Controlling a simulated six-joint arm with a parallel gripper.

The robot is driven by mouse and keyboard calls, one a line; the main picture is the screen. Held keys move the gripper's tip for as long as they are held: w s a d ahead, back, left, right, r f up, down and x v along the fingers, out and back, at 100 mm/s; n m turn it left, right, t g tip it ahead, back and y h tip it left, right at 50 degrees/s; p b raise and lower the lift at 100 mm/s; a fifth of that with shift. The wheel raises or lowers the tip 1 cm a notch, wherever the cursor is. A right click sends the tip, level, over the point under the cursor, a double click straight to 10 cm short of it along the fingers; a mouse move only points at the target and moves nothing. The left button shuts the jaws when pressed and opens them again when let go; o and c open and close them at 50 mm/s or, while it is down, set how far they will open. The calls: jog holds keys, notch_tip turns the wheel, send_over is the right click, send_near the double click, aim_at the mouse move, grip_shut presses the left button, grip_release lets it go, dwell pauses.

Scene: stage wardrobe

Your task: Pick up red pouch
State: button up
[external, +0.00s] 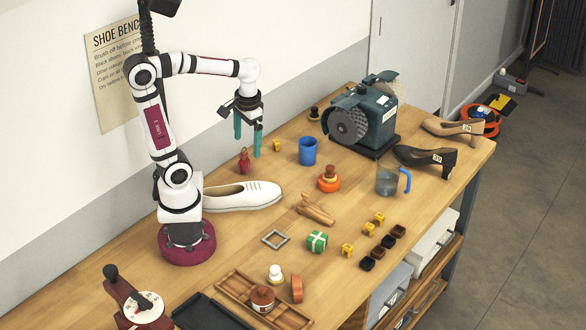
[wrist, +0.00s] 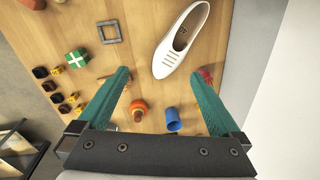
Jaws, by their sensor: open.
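The small red pouch (external: 244,162) stands on the wooden bench behind the toe of the white shoe, with a narrow neck at its top. In the wrist view the red pouch (wrist: 207,76) shows beside the right finger, which hides part of it. My gripper (external: 247,145) has two teal fingers pointing down, spread apart with nothing between them. It hangs above the bench near the pouch and appears apart from it. In the wrist view my gripper (wrist: 160,76) has the pouch outside the gap between its fingertips.
A white shoe (external: 240,196) lies in front of the pouch. A blue cup (external: 308,151), a yellow block (external: 277,146) and an orange-based pot (external: 328,182) stand to the right. A grinder (external: 365,120) stands farther right. The wall runs close behind.

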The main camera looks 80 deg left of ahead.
jog(key=s+d+f+m, duration=0.4)
jog(key=s+d+m, duration=0.2)
jog(key=m, duration=0.6)
jog(key=shift+s+d+y, duration=0.25)
jog(key=shift+d+y, duration=0.15)
jog(key=shift+d, duration=0.2)
jog(key=shift+f, duration=0.1)
jog(key=shift+c, duration=0.6)
